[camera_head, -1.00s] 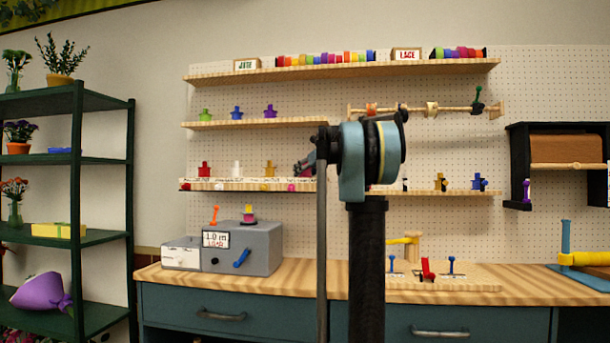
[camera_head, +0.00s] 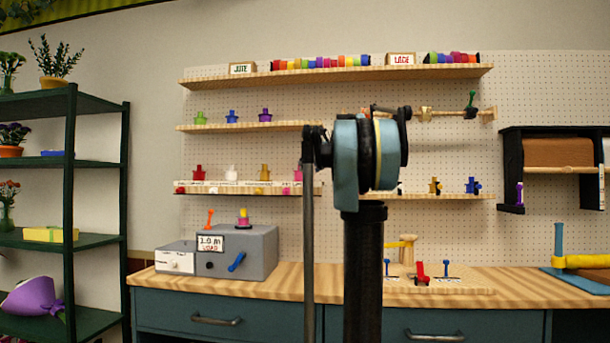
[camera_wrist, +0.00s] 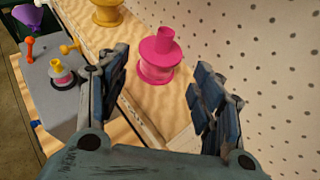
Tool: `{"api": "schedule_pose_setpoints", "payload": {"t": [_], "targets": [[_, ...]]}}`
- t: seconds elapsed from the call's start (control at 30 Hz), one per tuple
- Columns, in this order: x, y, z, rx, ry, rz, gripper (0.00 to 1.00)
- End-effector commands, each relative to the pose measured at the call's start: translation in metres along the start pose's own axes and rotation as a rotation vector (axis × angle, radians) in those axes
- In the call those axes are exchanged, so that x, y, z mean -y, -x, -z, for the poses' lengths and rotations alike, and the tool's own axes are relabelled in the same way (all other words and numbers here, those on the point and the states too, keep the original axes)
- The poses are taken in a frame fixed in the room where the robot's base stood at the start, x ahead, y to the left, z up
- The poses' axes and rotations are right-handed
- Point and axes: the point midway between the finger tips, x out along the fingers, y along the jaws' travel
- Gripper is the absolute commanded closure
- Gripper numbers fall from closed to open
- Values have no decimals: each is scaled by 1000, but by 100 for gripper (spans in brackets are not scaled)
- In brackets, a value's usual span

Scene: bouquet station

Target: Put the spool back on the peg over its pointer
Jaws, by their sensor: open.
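A bright pink spool (camera_wrist: 157,62) stands upright on the wooden shelf (camera_wrist: 165,100) in the wrist view, ahead of and between my fingers. My gripper (camera_wrist: 163,78) is open, with nothing touching its pads that I can see. In the head view my arm hides the gripper; the pink spool (camera_head: 298,175) shows at the arm's left edge. A gold spool (camera_wrist: 106,12) stands farther along the shelf. Small coloured pointers, such as a red one (camera_head: 180,190) and a yellow one (camera_head: 259,190), sit along the shelf's front edge. Any peg under the pink spool is hidden.
A grey box (camera_head: 252,252) on the workbench (camera_head: 300,278) carries another spool (camera_head: 243,218) and an orange lever. Red and white spools stand left on the same shelf. A shelf above holds several spools (camera_head: 232,117). The pegboard wall (camera_wrist: 255,50) is close at right in the wrist view.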

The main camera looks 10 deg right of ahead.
Motion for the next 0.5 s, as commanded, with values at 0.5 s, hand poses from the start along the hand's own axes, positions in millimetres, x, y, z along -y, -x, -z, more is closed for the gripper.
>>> {"api": "schedule_pose_setpoints", "payload": {"t": [0.5], "targets": [[0, 29, 0, 1, 0, 0, 40]]}}
